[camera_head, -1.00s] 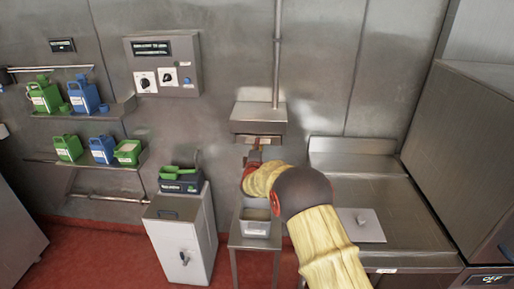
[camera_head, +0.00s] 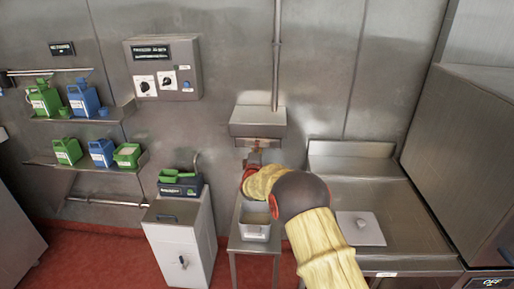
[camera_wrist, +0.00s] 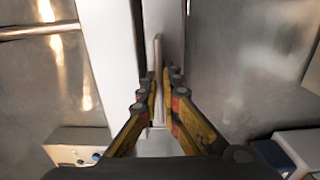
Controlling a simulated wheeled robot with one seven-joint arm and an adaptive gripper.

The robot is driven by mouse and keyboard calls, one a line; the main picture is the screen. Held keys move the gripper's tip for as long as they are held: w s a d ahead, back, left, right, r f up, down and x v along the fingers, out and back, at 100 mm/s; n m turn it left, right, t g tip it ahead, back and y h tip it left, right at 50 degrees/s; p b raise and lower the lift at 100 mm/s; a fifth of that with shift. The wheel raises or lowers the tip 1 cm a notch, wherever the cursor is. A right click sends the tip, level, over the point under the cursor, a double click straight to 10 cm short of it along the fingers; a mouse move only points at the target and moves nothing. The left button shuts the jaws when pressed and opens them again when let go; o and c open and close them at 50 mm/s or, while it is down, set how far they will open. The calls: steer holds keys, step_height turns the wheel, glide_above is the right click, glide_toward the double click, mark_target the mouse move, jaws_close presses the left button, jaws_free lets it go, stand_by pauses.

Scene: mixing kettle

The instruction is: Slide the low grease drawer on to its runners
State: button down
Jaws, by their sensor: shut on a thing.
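The low grease drawer (camera_head: 258,143) shows as a narrow pale front just under the wall-mounted metal box (camera_head: 258,118). In the wrist view its pale front (camera_wrist: 165,22) lies alongside the box (camera_wrist: 110,60), with a narrow dark gap between them. My gripper (camera_head: 253,158) is in front of the drawer. In the wrist view my gripper (camera_wrist: 160,85) is shut on a thin upright grip piece of the drawer. The runners are hidden, and I cannot tell how far in the drawer sits.
A small stand with a grey container (camera_head: 254,224) is below my gripper. A white cabinet (camera_head: 180,240) with a green scoop stands to the left. A pipe (camera_head: 277,55) rises above the box.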

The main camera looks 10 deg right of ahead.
steer(key=shift+r, duration=0.1)
stand_by(0.3)
steer(key=c, duration=1.9)
jaws_free()
steer(key=shift+f, duration=0.25)
steer(key=o, duration=0.4)
steer(key=shift+r, duration=0.1)
steer(key=shift+o, duration=0.2)
